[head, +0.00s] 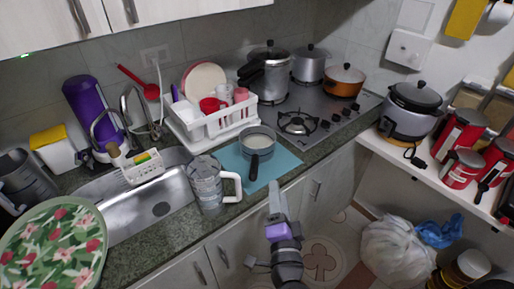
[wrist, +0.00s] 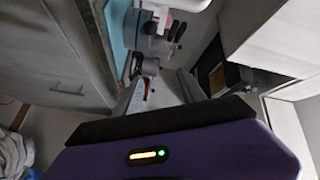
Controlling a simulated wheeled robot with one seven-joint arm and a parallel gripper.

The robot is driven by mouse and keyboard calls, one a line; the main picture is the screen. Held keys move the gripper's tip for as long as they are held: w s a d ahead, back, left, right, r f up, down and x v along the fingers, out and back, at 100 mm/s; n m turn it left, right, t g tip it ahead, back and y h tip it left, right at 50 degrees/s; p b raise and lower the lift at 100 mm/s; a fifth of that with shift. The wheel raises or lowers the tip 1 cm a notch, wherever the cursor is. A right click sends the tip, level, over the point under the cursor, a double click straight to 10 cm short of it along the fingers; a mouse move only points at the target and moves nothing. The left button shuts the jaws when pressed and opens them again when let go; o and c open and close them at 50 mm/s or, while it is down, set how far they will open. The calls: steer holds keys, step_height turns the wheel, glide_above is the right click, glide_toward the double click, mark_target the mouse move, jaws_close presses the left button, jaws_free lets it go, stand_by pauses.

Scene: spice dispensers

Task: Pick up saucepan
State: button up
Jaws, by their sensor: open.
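The saucepan (head: 262,138) is a small grey pan with a dark handle. It sits upright on a blue mat (head: 285,160) on the counter, its handle pointing toward the counter's front edge. My gripper (head: 277,190) is open and empty. In the head view it appears in front of the counter edge, below and right of the saucepan handle, apart from it. In the wrist view, my gripper (wrist: 160,92) shows its two fingers spread, with the blue mat (wrist: 119,35) beyond. Small dark and grey shapes there are too unclear to name surely.
A clear jug with a white handle (head: 207,185) stands left of the saucepan, near the sink (head: 150,212). A white dish rack (head: 213,125) is behind. The stove (head: 325,107) with several pots is at right.

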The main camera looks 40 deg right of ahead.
mark_target(255, 165)
steer(key=w+m, duration=0.1)
steer(key=w, duration=0.2)
steer(key=w+f+m+g, duration=0.1)
steer(key=w, duration=0.2)
steer(key=w+m+g+y, duration=0.1)
steer(key=w, duration=0.2)
steer(key=shift+w+a+f, duration=0.2)
steer(key=shift+w, duration=0.05)
steer(key=shift+f+x, duration=0.25)
steer(key=shift+x, duration=1.65)
steer(key=shift+f+x, duration=0.2)
steer(key=shift+x, duration=1.75)
steer(key=shift+s, duration=0.1)
jaws_close()
steer(key=shift+r, duration=0.1)
